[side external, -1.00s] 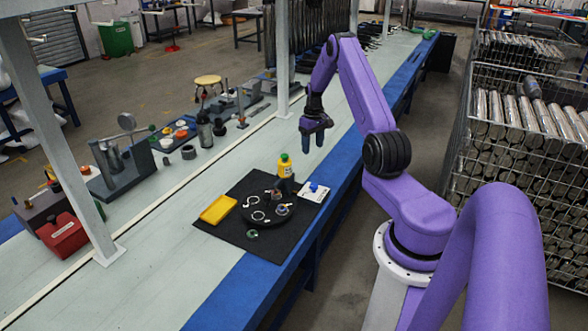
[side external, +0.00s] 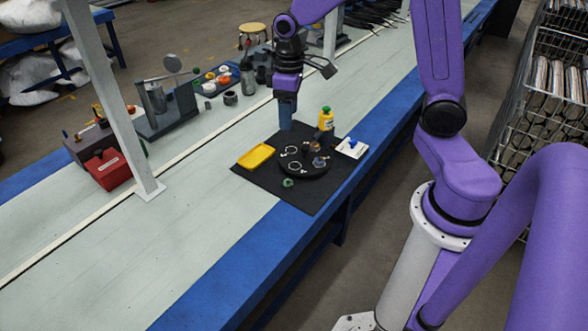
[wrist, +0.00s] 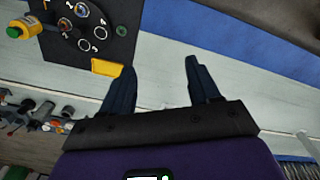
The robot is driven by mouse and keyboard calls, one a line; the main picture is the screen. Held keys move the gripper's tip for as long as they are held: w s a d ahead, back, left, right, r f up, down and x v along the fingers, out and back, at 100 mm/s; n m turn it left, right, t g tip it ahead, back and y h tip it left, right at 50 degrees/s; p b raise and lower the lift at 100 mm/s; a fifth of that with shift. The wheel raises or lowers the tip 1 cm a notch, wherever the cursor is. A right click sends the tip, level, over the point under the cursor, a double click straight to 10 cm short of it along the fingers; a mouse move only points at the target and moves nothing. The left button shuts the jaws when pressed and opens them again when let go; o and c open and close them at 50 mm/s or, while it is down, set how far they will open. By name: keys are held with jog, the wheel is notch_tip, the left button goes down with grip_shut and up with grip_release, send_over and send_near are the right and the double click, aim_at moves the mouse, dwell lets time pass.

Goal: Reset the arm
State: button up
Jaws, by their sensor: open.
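My gripper (side external: 287,112) is raised above the bench, just behind the far edge of the black mat (side external: 310,199) in the side view. In the wrist view its two dark fingers (wrist: 158,82) are spread apart with nothing between them. The mat carries a round black plate (side external: 304,170) with small rings and parts. A yellow tray (side external: 256,156) lies at the mat's left, and a yellow bottle with a green cap (side external: 326,119) stands at its far side. The wrist view shows the mat, yellow tray (wrist: 106,67) and bottle (wrist: 26,27) at upper left.
A white card with a blue piece (side external: 352,147) lies at the mat's right edge. A grey post (side external: 115,110) stands at the bench's left. A red box (side external: 107,169) and a grey fixture (side external: 163,108) stand along the far side. The near left bench top (side external: 150,250) is clear.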

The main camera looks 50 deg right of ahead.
jog(key=s+a+r+n, duration=0.1)
jog(key=s+a+n, duration=0.2)
jog(key=s, duration=0.9)
jog(key=s+a+r+n, duration=0.2)
jog(key=s+a+n, duration=0.1)
jog(key=s, duration=0.9)
jog(key=shift+a+n, duration=0.15)
jog(key=shift+n, duration=0.45)
